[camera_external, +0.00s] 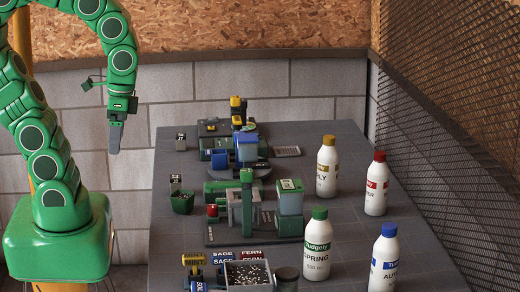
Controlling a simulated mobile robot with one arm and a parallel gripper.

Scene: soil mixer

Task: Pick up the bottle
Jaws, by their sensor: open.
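Several white bottles stand upright on the right side of the grey table. One has a green cap (317,247) and a label reading "Spring", nearest the middle front. One has a blue cap (384,262) at the front right. One has a red cap (376,187) and one a yellow cap (327,168), both further back. The picture does not show which one the task means. My gripper (115,138) hangs pointing down beyond the table's left edge, open and empty, well apart from all the bottles. Its fingers overlap in this view.
A green and grey machine (247,210) stands mid-table, with another device (235,145) behind it. A tray of speckled material (248,273) and a dark round jar (287,279) are at the front. A mesh wall (450,110) borders the right. Bare table (420,235) lies between the right-hand bottles.

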